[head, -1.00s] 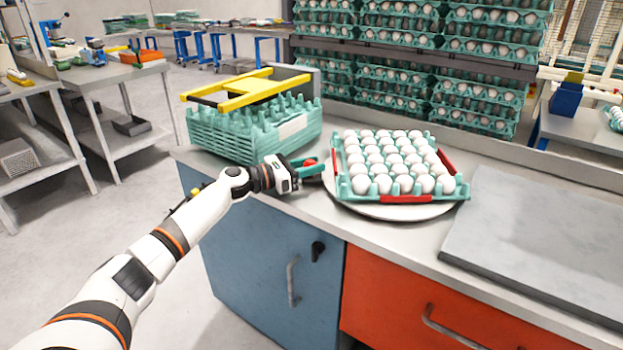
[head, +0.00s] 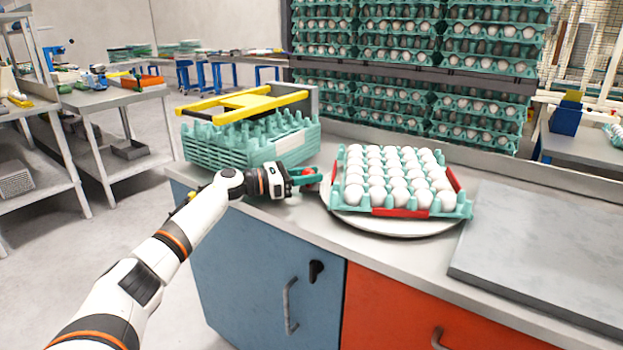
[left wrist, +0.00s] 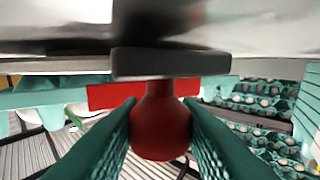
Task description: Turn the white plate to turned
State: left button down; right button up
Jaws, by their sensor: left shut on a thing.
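The round white plate (head: 400,228) lies on the counter under a teal egg tray (head: 452,210) full of white eggs. Red strips (head: 400,212) show on the tray's sides. My left gripper (head: 308,177) is at the plate's left edge, with its teal fingers pointing right. In the left wrist view its fingers (left wrist: 160,125) are shut on a round red knob (left wrist: 160,122), just below a dark bar and a pale overhead surface. How the knob joins the plate is hidden. My right gripper is in neither view.
A stack of teal trays (head: 240,148) with a yellow frame (head: 245,102) stands behind my left gripper. A grey slab (head: 550,250) lies on the counter at right. Racks of egg trays (head: 415,80) fill the back. Little bare counter lies in front of the plate.

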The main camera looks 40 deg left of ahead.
pick_arm(q)
jog(key=shift+d, duration=0.1)
jog(key=c, duration=1.1)
grip_release()
jog(key=shift+s+a, duration=0.15)
jog(key=shift+a, duration=0.05)
jog(key=b+v, duration=0.1)
jog(key=v, duration=0.9)
jog(key=shift+s+a+f, duration=0.1)
jog(key=shift+f, duration=0.05)
jog(key=shift+s+a, duration=0.4)
jog(key=shift+s, duration=0.15)
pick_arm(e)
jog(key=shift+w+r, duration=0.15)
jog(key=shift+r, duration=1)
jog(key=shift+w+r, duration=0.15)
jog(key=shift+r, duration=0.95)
pick_arm(q)
jog(key=shift+c, duration=0.2)
